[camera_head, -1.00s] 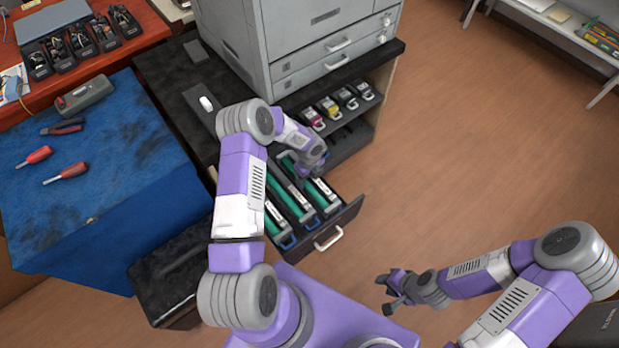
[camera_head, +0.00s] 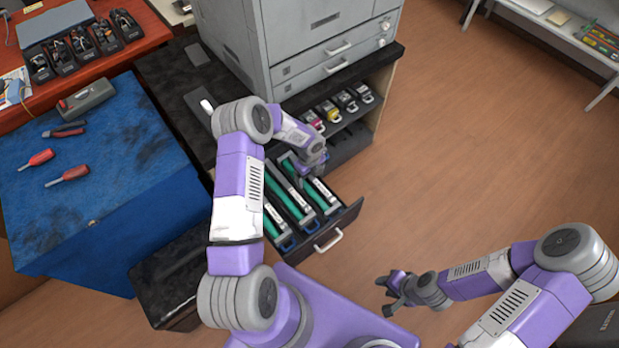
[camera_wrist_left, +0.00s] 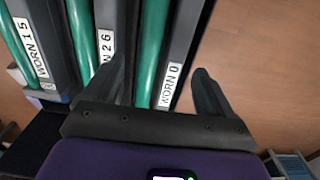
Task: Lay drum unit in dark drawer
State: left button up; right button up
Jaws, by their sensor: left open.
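The dark drawer (camera_head: 349,214) is pulled out below the printer and holds three green-and-grey drum units side by side. In the left wrist view their labels read WORN 15 on the left drum unit (camera_wrist_left: 30,45), WORN 26 on the middle drum unit (camera_wrist_left: 105,25) and WORN 0 on the right drum unit (camera_wrist_left: 170,85). My left gripper (camera_head: 303,172) is over the drawer, at the right drum unit. In the left wrist view its open fingers (camera_wrist_left: 162,85) are on either side of that unit's end. My right gripper (camera_head: 388,293) is away from the drawer, apparently empty with its fingers spread.
A shelf (camera_head: 350,128) above the drawer holds several small cartridges. The grey printer (camera_head: 300,40) stands on the dark cabinet. A blue-topped table (camera_head: 100,185) with screwdrivers and pliers is at the left. The floor (camera_head: 460,150) at the right is clear.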

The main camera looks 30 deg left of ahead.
aim_at(310, 183)
pick_arm(q)
notch_tip(310, 183, up, 9)
jog(key=p, duration=0.2)
jog(key=shift+r, duration=0.15)
dwell(0.3)
